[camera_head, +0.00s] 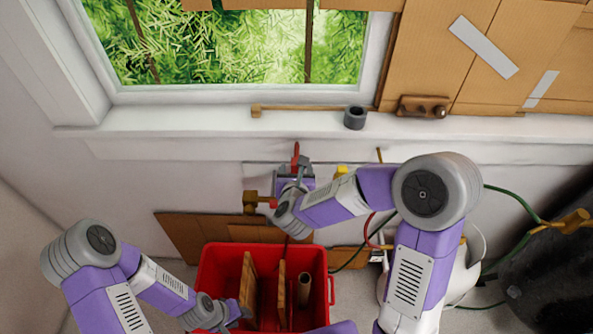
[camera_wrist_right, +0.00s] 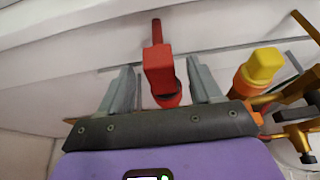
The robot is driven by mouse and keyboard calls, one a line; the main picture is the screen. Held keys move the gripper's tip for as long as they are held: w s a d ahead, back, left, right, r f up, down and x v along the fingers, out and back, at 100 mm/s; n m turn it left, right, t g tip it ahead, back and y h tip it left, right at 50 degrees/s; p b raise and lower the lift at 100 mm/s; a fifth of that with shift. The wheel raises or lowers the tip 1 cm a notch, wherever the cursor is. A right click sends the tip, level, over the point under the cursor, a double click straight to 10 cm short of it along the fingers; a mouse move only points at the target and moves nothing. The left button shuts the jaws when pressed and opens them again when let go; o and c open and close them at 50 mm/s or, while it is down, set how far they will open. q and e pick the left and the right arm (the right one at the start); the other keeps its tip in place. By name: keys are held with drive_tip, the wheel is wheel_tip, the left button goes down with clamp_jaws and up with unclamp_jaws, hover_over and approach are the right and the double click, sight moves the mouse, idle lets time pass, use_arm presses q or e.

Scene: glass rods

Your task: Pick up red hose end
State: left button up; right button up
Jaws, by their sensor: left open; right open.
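The red hose end (camera_wrist_right: 158,68) shows in the right wrist view between the two grey fingers of my right gripper (camera_wrist_right: 161,92), with gaps on both sides. In the head view its red tip (camera_head: 295,152) sticks up at the wall below the window sill. My right gripper (camera_head: 295,168) is open around it there, and the wrist partly hides the lower part of it. My left gripper (camera_head: 240,311) is open and empty, low over the left front of the red crate.
A yellow hose end (camera_wrist_right: 262,66) sits just right of the red one, also in the head view (camera_head: 341,170). A brass fitting (camera_head: 251,201) is to the left. The red crate (camera_head: 324,262) holds wooden pieces. A dark cylinder (camera_head: 355,118) stands on the sill.

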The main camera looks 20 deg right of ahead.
drive_tip(key=shift+x, duration=1.5)
drive_tip(key=shift+r, duration=0.1)
drive_tip(key=c, duration=1.2)
